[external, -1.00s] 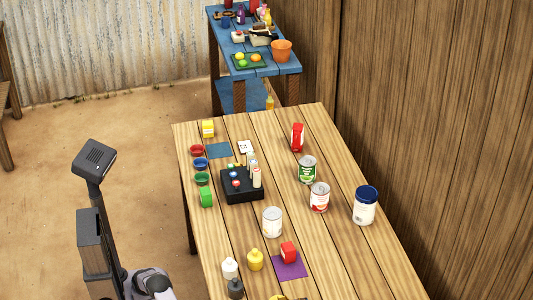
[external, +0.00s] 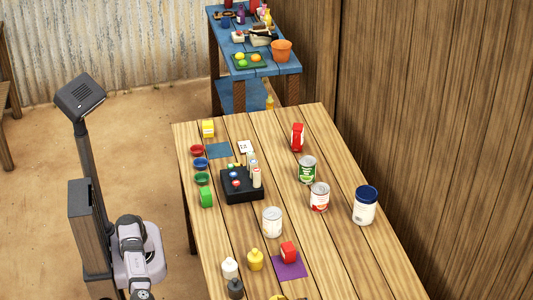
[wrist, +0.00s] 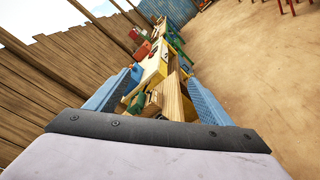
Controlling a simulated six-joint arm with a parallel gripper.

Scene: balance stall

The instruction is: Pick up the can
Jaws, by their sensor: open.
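Several cans stand upright on the wooden table in the external view: one with a green label (external: 307,171), one with a red and white label (external: 319,198), a pale can (external: 272,222) and a larger white can with a dark blue lid (external: 365,207). Which one the task means cannot be told. My gripper (wrist: 160,80) shows in the wrist view, its two blue fingers apart with no object visibly held. It is outside the external view, where my arm shows at the lower left, away from the cans. No can is clear in the wrist view.
The wooden table (external: 335,245) also bears a black box with small bottles (external: 242,187), coloured bowls (external: 200,164), a red box (external: 298,137), a red item on a purple mat (external: 290,271) and bottles near the front. A blue table (external: 275,70) stands behind.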

